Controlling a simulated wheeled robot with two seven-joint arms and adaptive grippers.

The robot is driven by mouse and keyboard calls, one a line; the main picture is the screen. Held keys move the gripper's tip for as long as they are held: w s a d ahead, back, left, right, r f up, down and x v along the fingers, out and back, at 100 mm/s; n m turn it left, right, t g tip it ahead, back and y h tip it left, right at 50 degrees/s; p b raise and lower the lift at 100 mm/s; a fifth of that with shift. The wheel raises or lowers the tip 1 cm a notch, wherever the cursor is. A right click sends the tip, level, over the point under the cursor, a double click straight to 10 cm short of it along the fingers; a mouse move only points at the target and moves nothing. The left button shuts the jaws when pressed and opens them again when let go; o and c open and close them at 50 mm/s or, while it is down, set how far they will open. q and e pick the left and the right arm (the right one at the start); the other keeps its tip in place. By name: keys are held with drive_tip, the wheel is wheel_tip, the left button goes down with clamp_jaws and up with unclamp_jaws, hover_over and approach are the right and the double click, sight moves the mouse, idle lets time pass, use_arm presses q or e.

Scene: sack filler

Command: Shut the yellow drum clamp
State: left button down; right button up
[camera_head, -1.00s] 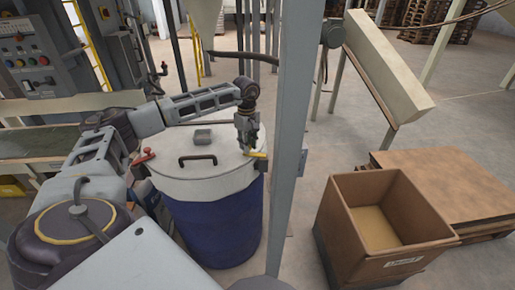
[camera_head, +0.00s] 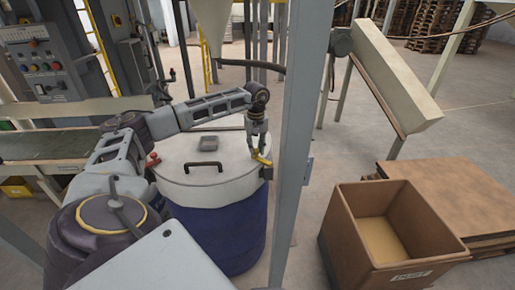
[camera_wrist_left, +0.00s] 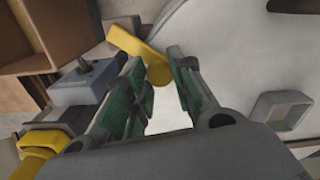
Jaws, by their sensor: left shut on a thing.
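The yellow drum clamp (camera_head: 262,158) is a small lever at the right rim of the white drum lid (camera_head: 222,187). The lid sits on a blue drum (camera_head: 238,235). My left gripper (camera_head: 257,149) reaches down onto the clamp from above. In the left wrist view the yellow lever (camera_wrist_left: 138,46) runs to the fingertips of my left gripper (camera_wrist_left: 160,72), and its rounded end lies between them. The gripper is shut on it. A red clamp (camera_head: 152,159) sits at the lid's left rim. My right gripper does not show.
A grey post (camera_head: 302,130) stands close to the drum's right side. The lid carries a black handle (camera_head: 203,166) and a grey square fitting (camera_head: 207,143). A brown open box (camera_head: 352,230) and a pallet stack (camera_head: 450,195) are at the right. A control panel (camera_head: 40,65) is at the left.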

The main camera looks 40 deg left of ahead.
sight(256, 149)
use_arm(q)
drive_tip(key=c, duration=1.5)
unclamp_jaws()
drive_tip(key=shift+c, duration=0.2)
drive_tip(key=shift+o, duration=1.9)
wheel_tip(256, 149, up, 12)
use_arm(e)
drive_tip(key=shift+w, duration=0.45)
